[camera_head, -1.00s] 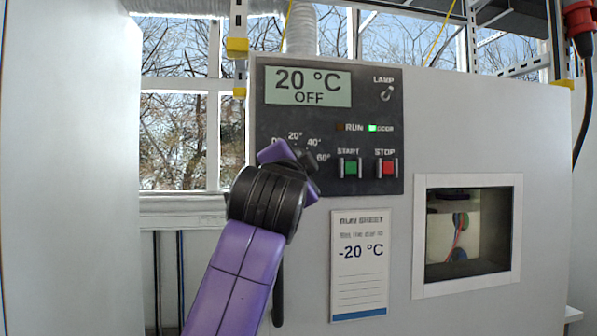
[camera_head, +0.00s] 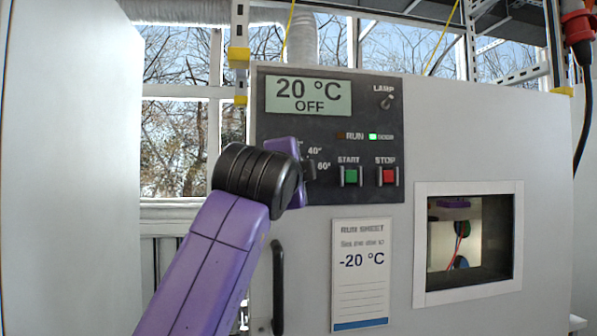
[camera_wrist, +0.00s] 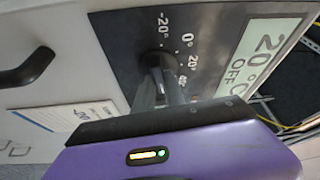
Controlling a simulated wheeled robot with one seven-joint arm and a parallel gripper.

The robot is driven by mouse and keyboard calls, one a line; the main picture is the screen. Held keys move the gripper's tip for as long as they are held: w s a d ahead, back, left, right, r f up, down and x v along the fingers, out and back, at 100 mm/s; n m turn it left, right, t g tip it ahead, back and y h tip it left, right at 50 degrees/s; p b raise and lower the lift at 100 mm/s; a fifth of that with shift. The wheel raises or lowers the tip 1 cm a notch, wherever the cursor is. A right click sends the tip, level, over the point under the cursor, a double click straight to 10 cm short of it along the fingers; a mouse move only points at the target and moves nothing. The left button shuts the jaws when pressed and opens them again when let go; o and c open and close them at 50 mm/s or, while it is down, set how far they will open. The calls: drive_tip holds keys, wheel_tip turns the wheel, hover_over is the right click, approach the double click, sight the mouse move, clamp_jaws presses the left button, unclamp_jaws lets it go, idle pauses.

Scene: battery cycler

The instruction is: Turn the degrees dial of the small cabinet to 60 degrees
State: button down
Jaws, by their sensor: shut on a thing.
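The small cabinet (camera_head: 470,130) has a dark panel with a degrees dial (camera_wrist: 158,60), marked from -20° upward. In the wrist view my gripper (camera_wrist: 160,78) has its two fingers on the dark dial knob, one on each side, shut on it. The marks -20°, 0°, 20° and 40° show beside the knob; the pointer's exact reading is hard to tell. In the head view my gripper (camera_head: 308,170) covers most of the dial, with 40° and 60° showing beside it. The display (camera_head: 308,95) reads 20 °C and OFF.
A green START button (camera_head: 350,177), a red STOP button (camera_head: 388,177) and a lamp switch (camera_head: 386,102) sit right of the dial. A run sheet (camera_head: 360,275) reading -20 °C hangs below. A black handle (camera_head: 278,290) stands below my wrist.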

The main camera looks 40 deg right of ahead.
drive_tip(key=c, duration=1.4)
unclamp_jaws()
drive_tip(key=b+v, duration=0.2)
drive_tip(key=v, duration=0.5)
drive_tip(key=shift+s+a, duration=0.25)
drive_tip(key=shift+a, duration=0.1)
